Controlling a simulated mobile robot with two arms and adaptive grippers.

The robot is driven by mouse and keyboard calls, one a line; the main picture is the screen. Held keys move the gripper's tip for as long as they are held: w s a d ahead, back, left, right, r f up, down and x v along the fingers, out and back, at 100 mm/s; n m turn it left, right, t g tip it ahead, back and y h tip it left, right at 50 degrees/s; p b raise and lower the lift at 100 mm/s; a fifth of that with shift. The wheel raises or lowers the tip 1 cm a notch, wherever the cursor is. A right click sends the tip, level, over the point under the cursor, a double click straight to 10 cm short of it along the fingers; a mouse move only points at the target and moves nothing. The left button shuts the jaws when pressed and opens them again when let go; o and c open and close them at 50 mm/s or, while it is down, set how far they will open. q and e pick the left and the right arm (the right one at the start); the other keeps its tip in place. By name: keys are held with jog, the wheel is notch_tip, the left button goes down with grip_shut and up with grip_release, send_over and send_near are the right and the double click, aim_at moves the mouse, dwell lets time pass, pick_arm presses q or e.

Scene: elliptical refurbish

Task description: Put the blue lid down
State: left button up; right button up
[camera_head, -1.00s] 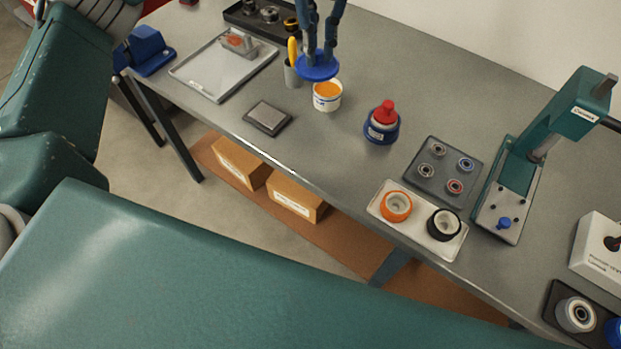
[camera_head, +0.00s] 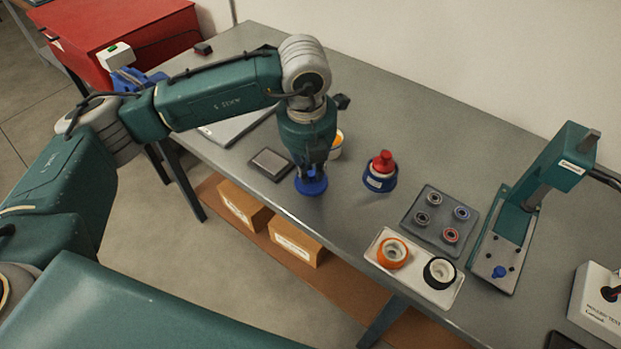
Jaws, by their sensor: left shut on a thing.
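The blue lid (camera_head: 311,187) is a flat round disc at the table's front edge area, just right of the dark square pad. My left gripper (camera_head: 311,174) points down and is shut on the lid from above. I cannot tell whether the lid touches the table. The open white tub with orange contents (camera_head: 338,148) stands behind, partly hidden by my left arm. My right gripper is not in view.
The dark square pad (camera_head: 271,164) lies to the left. A bearing tray (camera_head: 436,222), a white tray with orange and black rings (camera_head: 375,248) and a green press (camera_head: 519,215) are farther right.

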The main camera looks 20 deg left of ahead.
aim_at(310, 179)
pick_arm(q)
notch_tip(310, 179, down, 4)
jog(key=shift+s+r+p, duration=0.1)
jog(key=shift+r+p, duration=0.1)
jog(key=shift+p, duration=0.2)
jog(key=shift+f, duration=0.45)
jog(key=o, duration=0.9)
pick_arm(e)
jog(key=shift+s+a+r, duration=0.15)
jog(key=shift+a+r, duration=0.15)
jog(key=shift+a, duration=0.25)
